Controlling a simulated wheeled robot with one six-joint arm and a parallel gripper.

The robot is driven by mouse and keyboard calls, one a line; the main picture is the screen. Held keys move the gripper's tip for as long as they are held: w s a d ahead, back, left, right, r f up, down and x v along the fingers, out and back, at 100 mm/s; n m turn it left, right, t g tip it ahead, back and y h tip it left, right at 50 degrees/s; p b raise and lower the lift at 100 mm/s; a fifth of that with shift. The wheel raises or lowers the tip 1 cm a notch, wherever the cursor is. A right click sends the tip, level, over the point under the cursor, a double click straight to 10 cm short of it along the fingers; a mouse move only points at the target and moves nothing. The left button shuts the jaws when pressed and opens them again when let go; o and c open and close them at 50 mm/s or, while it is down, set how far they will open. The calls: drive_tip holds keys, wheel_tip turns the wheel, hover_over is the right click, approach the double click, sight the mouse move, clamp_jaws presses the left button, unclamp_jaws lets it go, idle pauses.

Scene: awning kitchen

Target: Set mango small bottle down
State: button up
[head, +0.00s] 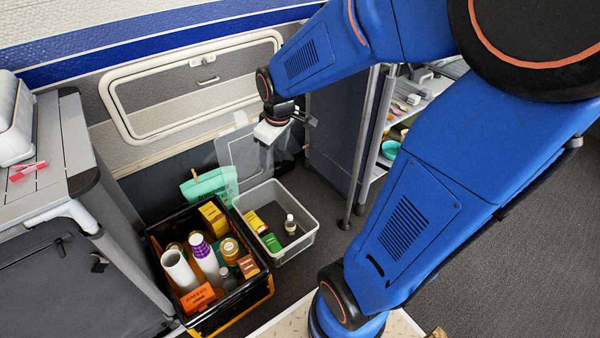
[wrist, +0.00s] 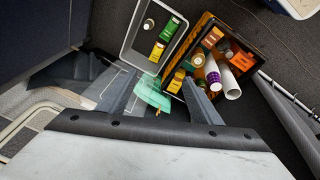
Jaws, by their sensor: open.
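A small dark bottle with a pale cap (head: 290,224) stands upright in the grey open bin (head: 309,238), towards its right side. It also shows in the wrist view (wrist: 148,24). I cannot read its label, so I cannot tell whether it is the mango small bottle. My gripper (head: 288,130) is open, with nothing visible between its fingers. It is above and behind the bin, apart from the bottle. The fingers also show in the wrist view (wrist: 150,92).
In the bin lie a yellow box (head: 255,222) and a green box (head: 271,242). A black-and-yellow crate (head: 262,287) full of bottles, boxes and rolls stands beside it. A teal bag (head: 212,185) and a clear panel (head: 243,153) are behind. A shelf unit (head: 345,140) stands right.

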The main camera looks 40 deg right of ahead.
drive_tip(key=s+a+r+m, duration=0.1)
drive_tip(key=s+r, duration=0.2)
drive_tip(key=s, duration=0.3)
drive_tip(key=s+a+r+m+t, duration=0.1)
drive_tip(key=s+r+m, duration=0.1)
drive_tip(key=s, duration=0.4)
drive_tip(key=s+a+r+m, duration=0.1)
drive_tip(key=s+a+r, duration=0.1)
drive_tip(key=s, duration=0.4)
drive_tip(key=shift+s+r+m+t, duration=0.3)
drive_tip(key=shift+r, duration=0.6)
